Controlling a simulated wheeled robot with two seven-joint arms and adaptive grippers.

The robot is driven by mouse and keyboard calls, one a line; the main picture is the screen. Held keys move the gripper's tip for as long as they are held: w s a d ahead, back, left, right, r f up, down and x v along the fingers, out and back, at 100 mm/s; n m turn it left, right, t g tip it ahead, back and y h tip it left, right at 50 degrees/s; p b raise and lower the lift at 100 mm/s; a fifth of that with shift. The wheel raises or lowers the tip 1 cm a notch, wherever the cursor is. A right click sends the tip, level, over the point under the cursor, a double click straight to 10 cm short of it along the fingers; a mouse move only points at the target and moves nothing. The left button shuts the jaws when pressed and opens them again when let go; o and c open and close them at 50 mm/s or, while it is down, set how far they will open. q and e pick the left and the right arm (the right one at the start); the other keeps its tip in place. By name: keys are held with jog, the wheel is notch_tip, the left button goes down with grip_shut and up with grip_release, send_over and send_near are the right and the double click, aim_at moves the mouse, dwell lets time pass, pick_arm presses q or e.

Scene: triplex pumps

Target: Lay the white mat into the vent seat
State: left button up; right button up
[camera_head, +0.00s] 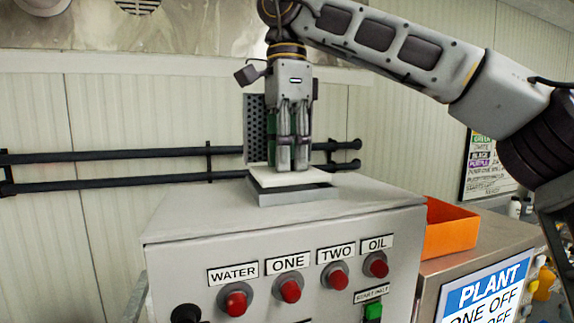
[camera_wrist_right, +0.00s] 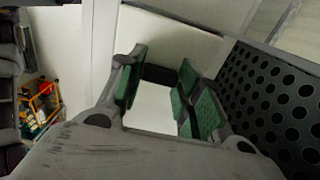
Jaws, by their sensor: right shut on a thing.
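The white mat (camera_head: 268,179) is at the top of the grey cabinet, over the grey vent seat (camera_head: 292,198). The mat covers most of the seat's opening, and a dark strip of the seat shows along its right and front side. I cannot tell whether the mat touches the seat floor. My right gripper (camera_head: 292,167) points down and is shut on the mat. In the right wrist view its green-padded fingers (camera_wrist_right: 157,95) stand on both sides of a dark piece, with white surface beyond. My left gripper is not in view.
A perforated grey plate (camera_head: 254,125) stands upright behind the seat. The cabinet top (camera_head: 195,213) is otherwise clear. An orange bin (camera_head: 450,232) is on the right. Red buttons line the cabinet front. Black pipes (camera_head: 120,154) run along the wall behind.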

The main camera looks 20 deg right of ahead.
jog(key=shift+f, duration=1)
jog(key=shift+f, duration=0.1)
jog(key=o, duration=0.9)
jog(key=shift+o, duration=0.2)
jog(key=shift+r, duration=0.3)
jog(key=shift+r, duration=3.55)
